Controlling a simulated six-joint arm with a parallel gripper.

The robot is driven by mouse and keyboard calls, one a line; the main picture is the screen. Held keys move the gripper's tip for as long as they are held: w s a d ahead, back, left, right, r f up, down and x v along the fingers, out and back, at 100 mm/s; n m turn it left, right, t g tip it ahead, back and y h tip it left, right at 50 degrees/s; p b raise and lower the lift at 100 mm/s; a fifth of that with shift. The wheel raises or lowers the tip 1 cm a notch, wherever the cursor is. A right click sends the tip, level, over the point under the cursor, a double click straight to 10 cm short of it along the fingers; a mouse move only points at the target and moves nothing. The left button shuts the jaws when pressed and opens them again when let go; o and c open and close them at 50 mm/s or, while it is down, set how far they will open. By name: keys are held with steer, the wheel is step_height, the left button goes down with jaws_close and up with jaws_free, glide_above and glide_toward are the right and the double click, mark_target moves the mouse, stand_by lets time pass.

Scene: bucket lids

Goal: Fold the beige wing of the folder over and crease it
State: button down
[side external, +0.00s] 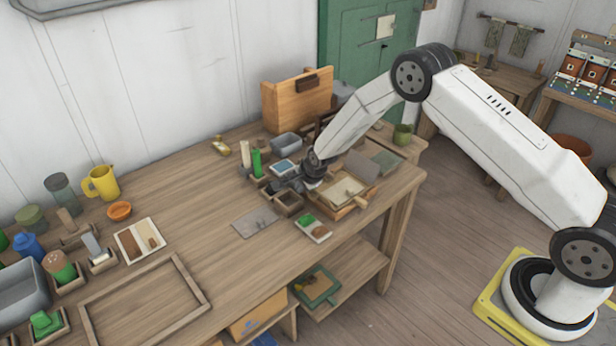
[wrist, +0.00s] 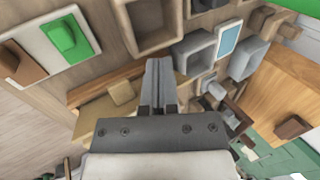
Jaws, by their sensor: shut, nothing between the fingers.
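A beige panel (side external: 341,191) in a wooden frame, which looks like the folder, lies near the right end of the workbench. A small beige block or tab (side external: 354,203) sits at its front edge, and a grey panel (side external: 363,166) stands tilted behind it. The beige piece (wrist: 92,116) and the block (wrist: 122,92) also show in the wrist view, left of the fingers and partly hidden by my gripper's body. My gripper (side external: 277,187) is just left of the folder, low over small bins; it also shows in the wrist view (wrist: 158,62). Its fingers are together and empty.
Small open bins (side external: 288,201), a green bottle (side external: 257,163) and a grey box (side external: 286,144) crowd around my gripper. A white tray (side external: 320,235) with green and brown pieces lies in front. A wooden box (side external: 297,100) stands behind.

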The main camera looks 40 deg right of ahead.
steer(key=shift+d+r, duration=0.15)
steer(key=shift+d, duration=0.25)
steer(key=shift+d+r, duration=0.15)
steer(key=shift+d, duration=0.15)
steer(key=shift+d+r, duration=0.35)
steer(key=shift+d, duration=0.35)
steer(key=shift+d+r, duration=0.25)
steer(key=shift+d, duration=0.35)
steer(key=shift+d, duration=0.1)
steer(key=shift+d, duration=1.3)
steer(key=shift+f, duration=0.1)
